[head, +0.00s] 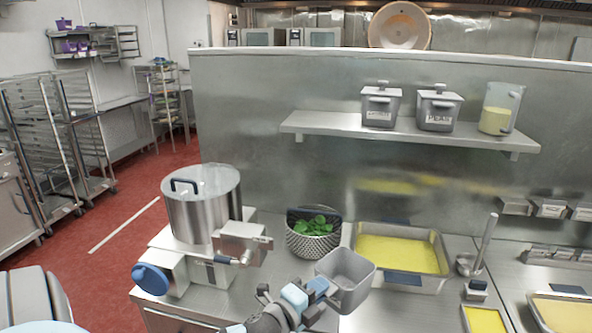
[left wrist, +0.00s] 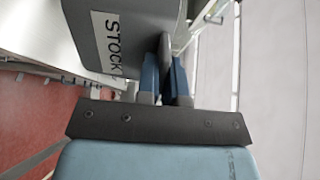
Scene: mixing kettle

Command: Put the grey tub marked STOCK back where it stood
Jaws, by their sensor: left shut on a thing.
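The grey tub (head: 352,295) is open at the top and looks empty in the head view. It is over the counter's front part, in front of the yellow-filled tray. My left gripper (head: 320,287) is shut on the tub's left side. In the left wrist view the tub (left wrist: 140,30) carries a white label reading STOCK, and the blue fingers of my left gripper (left wrist: 166,75) pinch a thin grey part of it. Whether the tub touches the counter I cannot tell. My right gripper is not in view.
A steel kettle (head: 200,215) stands at the left. A perforated bowl of green leaves (head: 314,240), a steel tray (head: 440,265) and a ladle (head: 482,245) are on the counter. The wall shelf (head: 335,127) holds two lidded grey tubs (head: 380,107) (head: 438,110) and a clear jug (head: 498,108); its left part is bare.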

